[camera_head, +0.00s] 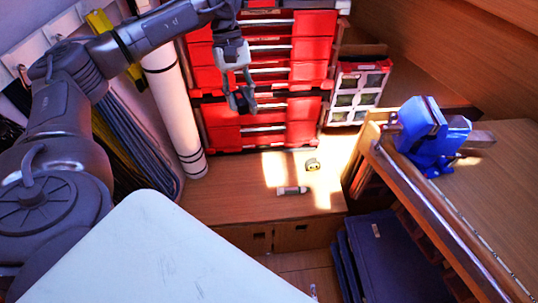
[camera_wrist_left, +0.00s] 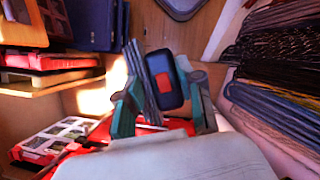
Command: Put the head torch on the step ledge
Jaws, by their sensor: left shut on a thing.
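My left gripper (camera_head: 241,104) hangs in front of the red drawer stack, above the wooden step ledge (camera_head: 235,208). In the left wrist view its two fingers (camera_wrist_left: 162,95) are closed around a dark, rounded block with a red square and a grey band beside it, which looks like the head torch (camera_wrist_left: 167,78). The torch is clear of the ledge, and the fingers hide part of it. In the head view it is hard to make out between the dark fingers. My right gripper is not in view.
On the ledge lie a small grey cylinder (camera_head: 291,190) and a small round yellowish thing (camera_head: 313,165). Red drawers (camera_head: 265,130) stand behind, a white roll (camera_head: 170,105) at left. A blue vise (camera_head: 430,130) sits on the bench at right. The ledge's left part is clear.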

